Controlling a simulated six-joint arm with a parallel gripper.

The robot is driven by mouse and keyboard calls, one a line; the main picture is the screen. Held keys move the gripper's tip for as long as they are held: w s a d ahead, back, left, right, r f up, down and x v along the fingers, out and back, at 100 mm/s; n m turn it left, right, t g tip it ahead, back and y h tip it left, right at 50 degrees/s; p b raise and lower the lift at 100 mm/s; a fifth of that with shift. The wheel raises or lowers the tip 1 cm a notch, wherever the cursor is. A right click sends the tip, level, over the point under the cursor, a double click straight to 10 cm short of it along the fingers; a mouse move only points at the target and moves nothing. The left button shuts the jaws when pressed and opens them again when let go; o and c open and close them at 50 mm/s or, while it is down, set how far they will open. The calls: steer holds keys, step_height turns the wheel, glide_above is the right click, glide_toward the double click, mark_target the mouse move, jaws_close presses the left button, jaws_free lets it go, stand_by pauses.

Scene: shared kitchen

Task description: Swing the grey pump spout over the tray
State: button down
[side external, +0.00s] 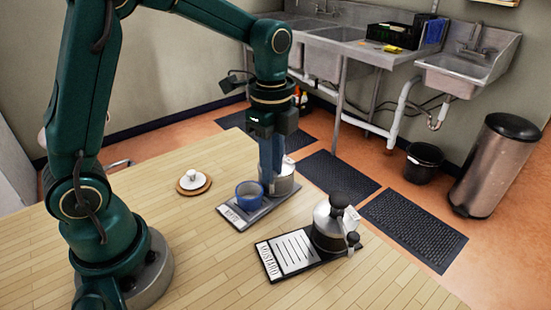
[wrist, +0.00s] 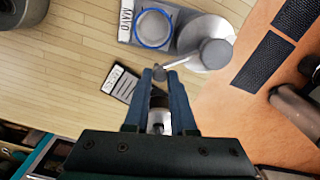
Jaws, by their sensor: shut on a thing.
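The grey pump (wrist: 215,53) tops a round steel container (wrist: 205,30) on the grey tray labelled MAYO (wrist: 127,20). Its spout (wrist: 180,63) points to the left and slightly down in the wrist view. My gripper (wrist: 160,76) is shut on the spout's end. A blue-rimmed cup (wrist: 153,28) stands on the tray beside the container. In the side external view, my gripper (side external: 269,180) points down between the blue cup (side external: 249,193) and the steel container (side external: 285,184) on the tray (side external: 262,213). My fingers hide the spout there.
A second tray labelled MUSTARD (side external: 290,252) lies nearer the camera, with a black-topped steel dispenser (side external: 330,225). A small white cup (side external: 193,176) on a round wooden coaster stands to the left. The wooden table (side external: 185,235) is otherwise clear around these, and its edge is close behind the container.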

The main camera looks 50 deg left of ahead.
steer(key=shift+s+a+m, duration=0.3)
steer(key=shift+a+m, duration=0.4)
steer(key=shift+m, duration=0.55)
steer(key=shift+s+a+m, duration=0.35)
steer(key=shift+a+m, duration=0.35)
steer(key=shift+m, duration=0.6)
steer(key=shift+s+a+m, duration=0.3)
steer(key=shift+a+m, duration=0.4)
steer(key=shift+m, duration=0.55)
steer(key=c, duration=0.7)
jaws_free()
steer(key=shift+c, duration=0.2)
steer(key=shift+r, duration=0.1)
step_height(320, 180, up, 5)
